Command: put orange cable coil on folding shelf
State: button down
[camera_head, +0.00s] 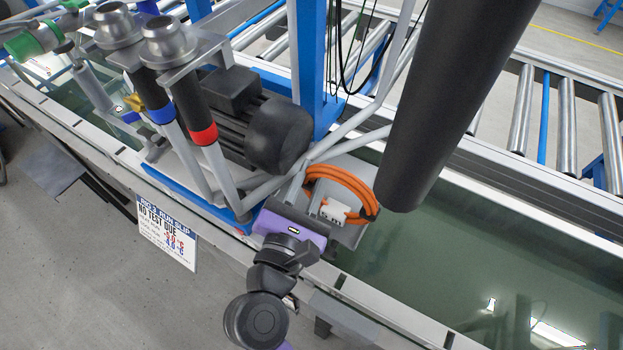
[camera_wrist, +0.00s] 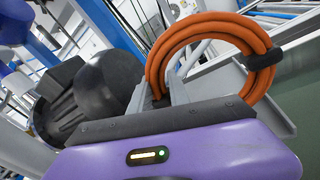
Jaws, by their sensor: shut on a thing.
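The orange cable coil (camera_head: 347,178) is a ring of several turns with a black band, and a pale block shows by it in the head view. My gripper (camera_head: 309,194) is shut on the near side of the coil. In the wrist view the coil (camera_wrist: 213,22) stands up beyond my gripper (camera_wrist: 168,92), whose fingers hide part of it. A grey plate (camera_head: 350,236) shows beneath the coil; I cannot tell whether they touch. A flat dark grey panel (camera_head: 54,170) juts out at the left, low beside the tank, and may be the folding shelf.
A black pump motor (camera_head: 268,128) and steel pipes stand close left of my gripper. The water tank (camera_head: 470,255) extends right. A thick dark cylinder (camera_head: 445,90) blocks the upper right. Roller conveyors (camera_head: 522,110) lie behind; open floor is lower left.

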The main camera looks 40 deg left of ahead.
jog(key=shift+f, duration=0.1)
jog(key=shift+f, duration=0.1)
jog(key=c, duration=1.2)
grip_release()
jog(key=shift+c, duration=0.2)
jog(key=shift+s, duration=0.2)
jog(key=v, duration=1.1)
jog(key=shift+s+d, duration=0.2)
jog(key=shift+s, duration=0.1)
